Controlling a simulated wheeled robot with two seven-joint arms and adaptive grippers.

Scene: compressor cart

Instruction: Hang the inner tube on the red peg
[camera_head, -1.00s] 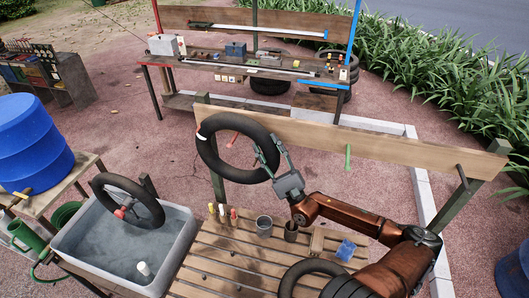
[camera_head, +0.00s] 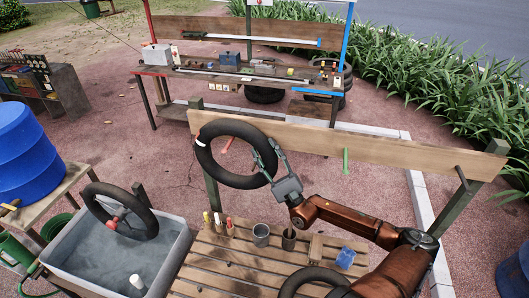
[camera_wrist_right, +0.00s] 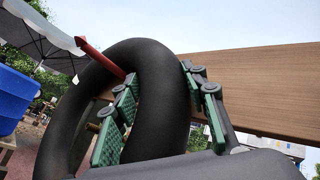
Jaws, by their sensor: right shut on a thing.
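The black inner tube (camera_head: 206,160) is held up in front of the wooden board. My right gripper (camera_head: 266,160) is shut on the tube's right side, and the wrist view shows its green-padded fingers (camera_wrist_right: 160,110) on both sides of the tube (camera_wrist_right: 160,85). The red peg (camera_head: 227,145) shows within the ring's opening in the head view. In the wrist view the red peg (camera_wrist_right: 88,48) crosses the tube's upper left limb, its tip outside the ring's outline. I cannot tell whether the tube is around the peg. My left gripper is not in view.
The board (camera_head: 300,136) also carries a green peg (camera_head: 346,160) and a dark peg (camera_head: 461,172). Below is a slatted table (camera_head: 215,255) with cups, bottles, a blue item and another tube (camera_head: 300,277). A water basin (camera_head: 70,262) with a tube stands left.

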